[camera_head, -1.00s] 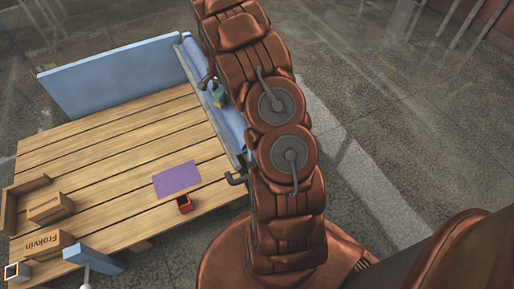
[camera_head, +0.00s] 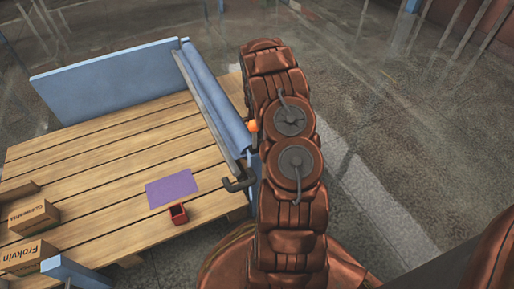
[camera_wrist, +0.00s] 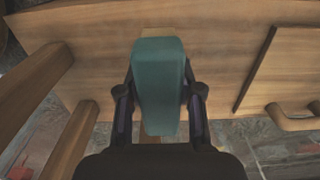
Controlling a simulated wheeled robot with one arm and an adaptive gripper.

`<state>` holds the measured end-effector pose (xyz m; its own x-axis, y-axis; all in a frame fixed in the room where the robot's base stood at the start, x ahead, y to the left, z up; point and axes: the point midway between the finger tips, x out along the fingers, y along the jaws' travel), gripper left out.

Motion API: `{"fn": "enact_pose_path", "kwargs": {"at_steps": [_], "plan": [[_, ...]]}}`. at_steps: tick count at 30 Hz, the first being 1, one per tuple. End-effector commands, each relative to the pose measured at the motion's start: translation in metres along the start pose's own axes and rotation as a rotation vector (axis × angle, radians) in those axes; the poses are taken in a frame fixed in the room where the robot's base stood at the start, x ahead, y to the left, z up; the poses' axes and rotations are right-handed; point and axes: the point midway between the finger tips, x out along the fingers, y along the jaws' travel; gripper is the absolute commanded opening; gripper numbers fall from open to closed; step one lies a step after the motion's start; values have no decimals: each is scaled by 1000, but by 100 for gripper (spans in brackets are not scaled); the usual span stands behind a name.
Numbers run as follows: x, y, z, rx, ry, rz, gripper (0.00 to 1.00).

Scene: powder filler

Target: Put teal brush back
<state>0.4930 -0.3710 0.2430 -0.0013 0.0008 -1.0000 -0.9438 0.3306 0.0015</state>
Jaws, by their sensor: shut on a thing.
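The teal brush (camera_wrist: 158,80) is in the middle of the wrist view, with a blocky teal body. My gripper (camera_wrist: 160,98) is shut on it, one dark finger on each side. The brush is in front of a wooden surface (camera_wrist: 225,45) in the wrist view. I cannot tell the gap between them. In the head view the brush and my gripper are hidden behind my arm.
A wooden platform (camera_head: 100,160) with a blue side panel (camera_head: 110,75) and blue roll (camera_head: 213,95) lies left of my arm. It bears a purple sheet (camera_head: 172,187), a red box (camera_head: 178,213) and cardboard boxes (camera_head: 28,256). Wooden bars (camera_wrist: 35,75) flank the wrist view's left.

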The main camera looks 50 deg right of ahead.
Motion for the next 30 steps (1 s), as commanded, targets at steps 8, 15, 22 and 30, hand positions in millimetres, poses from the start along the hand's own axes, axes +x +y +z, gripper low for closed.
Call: {"fn": "enact_pose_path", "kwargs": {"at_steps": [8, 15, 22, 30], "plan": [[29, 1, 0, -1, 0, 1, 8], [49, 0, 0, -1, 0, -1, 8], [48, 0, 0, -1, 0, -1, 8], [51, 0, 0, -1, 0, -1, 50]]}}
